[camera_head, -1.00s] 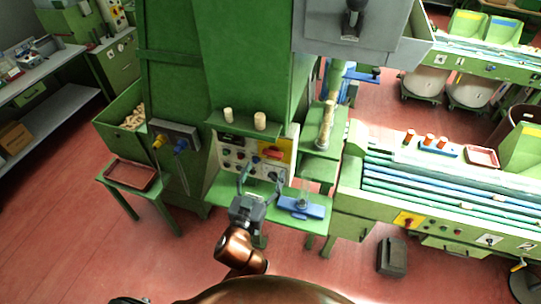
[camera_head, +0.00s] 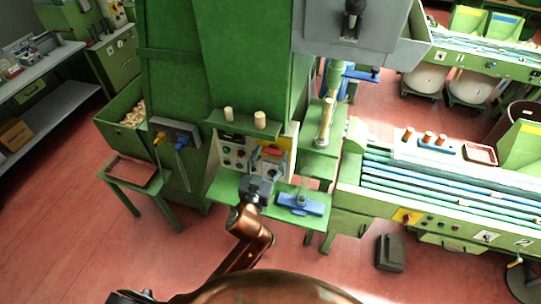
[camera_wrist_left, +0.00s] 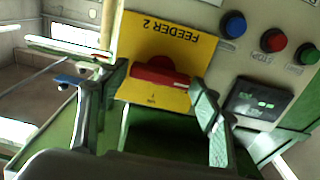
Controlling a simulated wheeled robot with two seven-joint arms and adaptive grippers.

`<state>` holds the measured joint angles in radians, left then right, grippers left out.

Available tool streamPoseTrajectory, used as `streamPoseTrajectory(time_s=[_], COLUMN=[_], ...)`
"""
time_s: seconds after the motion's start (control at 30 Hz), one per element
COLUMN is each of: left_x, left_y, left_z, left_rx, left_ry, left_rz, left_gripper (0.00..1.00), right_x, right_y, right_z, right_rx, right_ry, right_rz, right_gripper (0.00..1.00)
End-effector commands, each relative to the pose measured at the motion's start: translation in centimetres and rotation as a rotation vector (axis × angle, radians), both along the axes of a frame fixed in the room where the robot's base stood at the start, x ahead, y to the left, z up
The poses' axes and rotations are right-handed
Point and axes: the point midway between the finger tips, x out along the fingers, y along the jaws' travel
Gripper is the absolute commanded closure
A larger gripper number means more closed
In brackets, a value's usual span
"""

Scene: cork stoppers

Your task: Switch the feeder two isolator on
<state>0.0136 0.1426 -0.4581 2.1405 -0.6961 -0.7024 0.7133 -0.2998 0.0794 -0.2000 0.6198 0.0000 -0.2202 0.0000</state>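The feeder two isolator is a red handle (camera_wrist_left: 160,75) on a yellow plate (camera_wrist_left: 180,45) marked FEEDER 2, upside down in the left wrist view. The handle lies roughly crosswise there, with a small mark below it on the plate. In the head view the isolator (camera_head: 272,151) is at the upper right of the control panel, partly behind my gripper. My left gripper (camera_head: 262,165) is in front of the panel. In the left wrist view its fingers (camera_wrist_left: 157,78) are spread, one on each side of the handle; contact is not clear. My right gripper is not in view.
Blue, red and green buttons (camera_wrist_left: 273,40) and a small dark display (camera_wrist_left: 257,103) sit beside the yellow plate. A green shelf (camera_head: 225,190) with a blue fixture (camera_head: 301,204) juts out below the panel. Two corks (camera_head: 260,119) stand on a ledge above.

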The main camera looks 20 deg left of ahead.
Motion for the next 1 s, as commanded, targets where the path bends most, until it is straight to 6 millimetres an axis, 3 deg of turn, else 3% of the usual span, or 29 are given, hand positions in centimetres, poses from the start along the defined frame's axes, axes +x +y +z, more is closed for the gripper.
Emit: streamPoseTrajectory(time_s=[0.4, 0.77, 1.0], left_x=[0.0, 0.0, 0.0], left_y=[0.0, 0.0, 0.0], left_z=[0.0, 0.1, 0.1], left_rx=[0.000, 0.058, 0.218], left_ry=[0.000, -0.001, -0.004], left_rz=[0.001, 0.001, 0.001], left_gripper=[0.72, 0.72, 0.72], right_x=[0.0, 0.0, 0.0], right_y=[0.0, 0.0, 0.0], right_z=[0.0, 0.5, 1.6], right_rx=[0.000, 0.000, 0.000], right_ry=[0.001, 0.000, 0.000], right_rz=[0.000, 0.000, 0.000], right_gripper=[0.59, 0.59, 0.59])
